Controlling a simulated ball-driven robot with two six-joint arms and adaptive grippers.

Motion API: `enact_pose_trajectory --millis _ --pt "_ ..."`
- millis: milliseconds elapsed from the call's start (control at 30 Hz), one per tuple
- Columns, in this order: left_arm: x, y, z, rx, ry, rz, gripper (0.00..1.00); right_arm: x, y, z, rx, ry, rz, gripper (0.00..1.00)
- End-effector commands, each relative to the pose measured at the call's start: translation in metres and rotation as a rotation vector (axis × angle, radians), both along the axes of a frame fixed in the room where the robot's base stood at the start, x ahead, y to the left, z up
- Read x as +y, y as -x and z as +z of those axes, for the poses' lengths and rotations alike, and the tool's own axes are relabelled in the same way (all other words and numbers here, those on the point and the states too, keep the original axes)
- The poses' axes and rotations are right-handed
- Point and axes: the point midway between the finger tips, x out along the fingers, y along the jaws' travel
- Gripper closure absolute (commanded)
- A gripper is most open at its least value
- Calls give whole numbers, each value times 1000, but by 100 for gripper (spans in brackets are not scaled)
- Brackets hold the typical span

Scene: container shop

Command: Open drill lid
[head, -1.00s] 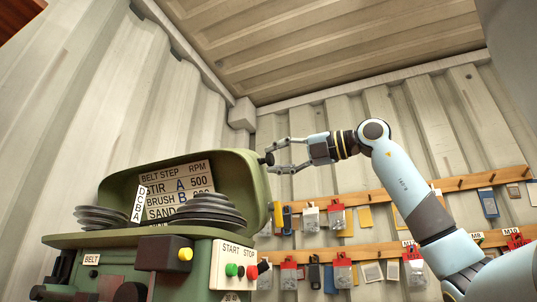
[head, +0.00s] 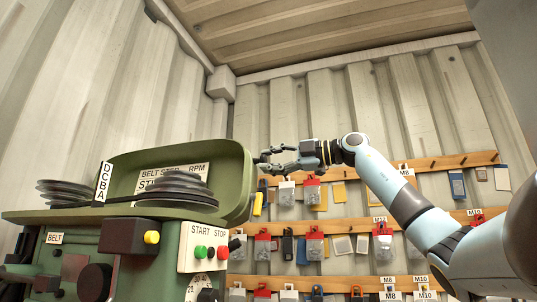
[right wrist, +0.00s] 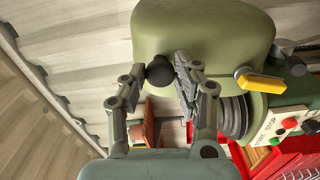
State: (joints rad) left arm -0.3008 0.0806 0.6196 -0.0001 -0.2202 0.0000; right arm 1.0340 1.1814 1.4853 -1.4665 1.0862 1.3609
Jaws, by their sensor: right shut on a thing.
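The drill lid (head: 225,165) is a rounded green cover that stands raised and tilted back behind the drill's belt pulleys (head: 176,188). A label sheet (head: 158,171) inside it is partly hidden by the pulleys. My right gripper (head: 262,160) is at the lid's right end, at its dark knob. In the right wrist view the round black knob (right wrist: 159,72) lies between the two fingers of my right gripper (right wrist: 168,73), against the green lid (right wrist: 205,30). The fingers are closed in on the knob. My left gripper is not in view.
The green drill body (head: 110,217) carries a start-stop box (head: 203,247) and a dark box with a yellow button (head: 128,236). Wooden rails (head: 340,178) with hanging packets line the corrugated wall behind. The space above the lid is clear.

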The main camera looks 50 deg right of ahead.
Motion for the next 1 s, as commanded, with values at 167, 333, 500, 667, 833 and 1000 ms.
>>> enact_pose_trajectory --millis 167,333,500,667,833,1000 --pt "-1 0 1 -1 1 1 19 -2 -1 -1 5 -11 1 100" --pt "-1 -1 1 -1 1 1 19 -2 -1 -1 5 -11 1 100" --pt "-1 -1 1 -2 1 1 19 -2 -1 -1 5 -11 1 67" --pt "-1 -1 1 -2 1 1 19 -2 -1 -1 4 -11 1 48" --pt "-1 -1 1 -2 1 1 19 -2 -1 -1 4 -11 1 48" --pt "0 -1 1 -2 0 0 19 -2 -1 3 2 -12 1 48"
